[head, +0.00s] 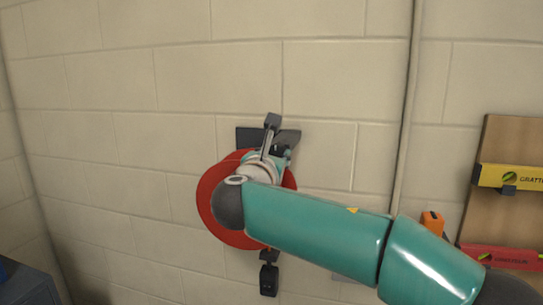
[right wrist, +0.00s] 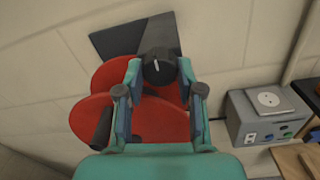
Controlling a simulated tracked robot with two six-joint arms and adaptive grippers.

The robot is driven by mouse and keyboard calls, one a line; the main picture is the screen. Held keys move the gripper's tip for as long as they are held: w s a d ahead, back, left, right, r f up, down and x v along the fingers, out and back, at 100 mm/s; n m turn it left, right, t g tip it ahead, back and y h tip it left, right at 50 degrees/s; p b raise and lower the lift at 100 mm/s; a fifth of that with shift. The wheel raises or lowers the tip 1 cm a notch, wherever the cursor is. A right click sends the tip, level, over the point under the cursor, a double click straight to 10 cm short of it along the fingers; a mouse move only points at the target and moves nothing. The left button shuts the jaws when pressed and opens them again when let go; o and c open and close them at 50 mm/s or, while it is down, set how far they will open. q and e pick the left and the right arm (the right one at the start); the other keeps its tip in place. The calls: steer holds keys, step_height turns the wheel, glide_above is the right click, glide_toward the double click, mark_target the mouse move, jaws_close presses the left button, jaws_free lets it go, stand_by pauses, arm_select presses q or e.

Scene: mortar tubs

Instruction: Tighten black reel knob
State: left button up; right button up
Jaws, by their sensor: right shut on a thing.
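The red reel (head: 211,205) hangs on the block wall, in front of a dark mounting plate (head: 247,138). My right arm and hand cover much of it in the head view. In the right wrist view the reel shows as two red discs (right wrist: 88,112), with a black handle (right wrist: 102,126) at the left. The black reel knob (right wrist: 158,66), with a pale line on its face, sits between the fingertips of my right gripper (right wrist: 158,79). The gripper (head: 281,152) is shut on the knob. My left gripper is in neither view.
A black plug-like piece (head: 268,280) hangs below the reel. A pipe (head: 405,120) runs up the wall at right, near an orange object (head: 432,222) and a wooden board (head: 505,140). A grey socket box (right wrist: 248,125) stands right of the gripper.

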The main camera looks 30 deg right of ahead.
steer(key=shift+d+b, duration=0.1)
steer(key=shift+b, duration=0.3)
steer(key=m+b, duration=0.3)
steer(key=shift+d+m, duration=0.1)
steer(key=shift+m, duration=0.3)
steer(key=m+b, duration=0.3)
steer(key=m, duration=0.1)
steer(key=shift+m+b, duration=0.3)
steer(key=shift+b, duration=0.05)
steer(key=m+b, duration=0.2)
steer(key=m, duration=0.2)
steer(key=shift+m+h+b, duration=0.35)
steer(key=shift+m+h, duration=0.05)
steer(key=m+b, duration=0.2)
steer(key=m, duration=0.3)
